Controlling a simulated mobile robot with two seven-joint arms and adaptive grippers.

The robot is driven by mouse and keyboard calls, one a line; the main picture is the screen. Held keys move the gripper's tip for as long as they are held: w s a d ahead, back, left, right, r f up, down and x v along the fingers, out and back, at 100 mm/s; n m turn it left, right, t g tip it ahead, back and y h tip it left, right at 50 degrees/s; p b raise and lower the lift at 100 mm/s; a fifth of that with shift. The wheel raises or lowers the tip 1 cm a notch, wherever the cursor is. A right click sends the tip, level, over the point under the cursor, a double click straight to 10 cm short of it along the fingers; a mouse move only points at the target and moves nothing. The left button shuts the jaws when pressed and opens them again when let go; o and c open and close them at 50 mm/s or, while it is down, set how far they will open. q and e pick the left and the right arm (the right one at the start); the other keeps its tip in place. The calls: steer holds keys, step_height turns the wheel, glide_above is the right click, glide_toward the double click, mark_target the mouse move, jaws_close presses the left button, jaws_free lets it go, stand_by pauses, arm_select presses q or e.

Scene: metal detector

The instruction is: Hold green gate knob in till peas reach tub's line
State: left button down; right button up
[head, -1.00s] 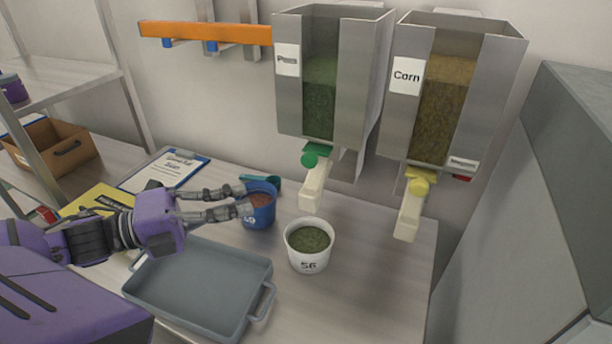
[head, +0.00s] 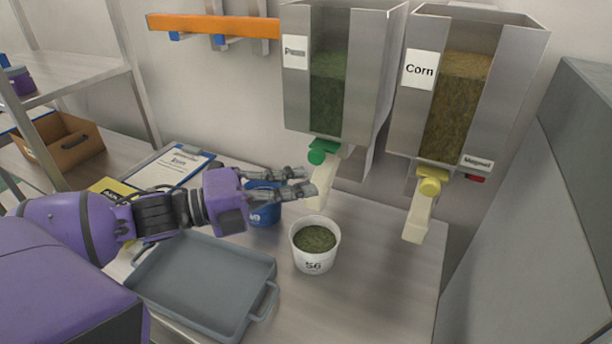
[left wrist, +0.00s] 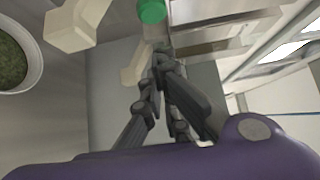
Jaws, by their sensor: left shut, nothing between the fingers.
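The green gate knob (head: 317,157) is under the pea hopper (head: 340,75), above its cream spout (head: 323,192). The knob also shows at the top of the left wrist view (left wrist: 152,11). My left gripper (head: 307,182) is shut and empty, its fingertips just below and left of the knob, apart from it. The white tub (head: 314,263) marked 56 stands on the counter below the spout, with green peas (head: 315,239) in it. I cannot make out the tub's line. No falling peas show. My right gripper is not in view.
The corn hopper (head: 463,100) with a yellow knob (head: 429,187) is to the right. A blue cup (head: 264,214) stands partly behind my left gripper. A grey tray (head: 200,283) lies in front. The counter right of the tub is clear.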

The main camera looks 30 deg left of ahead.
mark_target(318, 155)
arm_select(q)
steer(key=shift+w+a, duration=0.15)
steer(key=shift+w, duration=0.7)
steer(key=shift+w+a, duration=0.1)
steer(key=shift+w, duration=0.7)
